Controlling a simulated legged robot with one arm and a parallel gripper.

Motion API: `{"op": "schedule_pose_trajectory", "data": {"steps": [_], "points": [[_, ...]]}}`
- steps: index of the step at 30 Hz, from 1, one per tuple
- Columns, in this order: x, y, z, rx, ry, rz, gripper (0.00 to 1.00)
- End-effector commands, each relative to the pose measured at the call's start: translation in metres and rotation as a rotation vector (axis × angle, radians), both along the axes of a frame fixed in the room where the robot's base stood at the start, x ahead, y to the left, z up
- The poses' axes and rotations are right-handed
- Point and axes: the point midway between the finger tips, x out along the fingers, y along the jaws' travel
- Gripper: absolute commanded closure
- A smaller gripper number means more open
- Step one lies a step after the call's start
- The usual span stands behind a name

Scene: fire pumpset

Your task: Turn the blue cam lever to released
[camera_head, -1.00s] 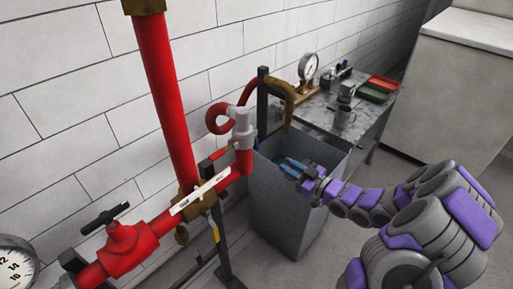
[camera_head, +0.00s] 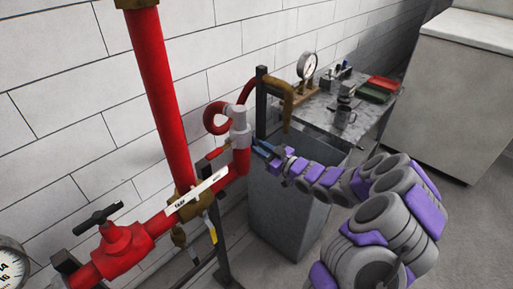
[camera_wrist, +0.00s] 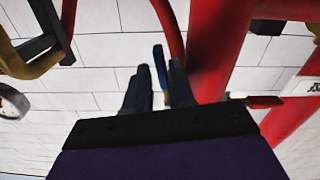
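The blue cam lever (camera_wrist: 160,68) shows in the wrist view as a narrow upright blue bar. It appears between the two dark blue-grey fingers of my gripper (camera_wrist: 158,85), with gaps visible on either side. My gripper is open, and I see no clear contact with the lever. In the head view my gripper (camera_head: 264,149) is just right of the grey coupling (camera_head: 240,130) on the red pipe. There I cannot tell the lever from the bluish fingers. The lower part of the lever is partly hidden by my gripper in the wrist view.
A thick red riser (camera_head: 163,100) and a red valve with a black handle (camera_head: 122,243) stand at left. A white label (camera_head: 197,192) crosses the pipework. A grey bin (camera_head: 285,205) stands below my gripper. A table (camera_head: 365,125) with a gauge (camera_head: 308,65) is behind.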

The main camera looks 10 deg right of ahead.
Motion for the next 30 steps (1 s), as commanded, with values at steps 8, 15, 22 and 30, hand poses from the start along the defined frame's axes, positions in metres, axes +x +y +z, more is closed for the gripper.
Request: {"op": "schedule_pose_trajectory", "data": {"steps": [8, 15, 22, 30], "points": [[0.016, 0.013, 0.000, 0.001, 0.001, 0.000, 0.77], [0.018, 0.014, 0.000, 0.001, 0.000, -0.001, 0.77], [0.018, 0.013, 0.000, 0.000, 0.001, -0.001, 0.87], [0.018, 0.013, 0.000, 0.000, 0.001, -0.001, 1.00]]}}
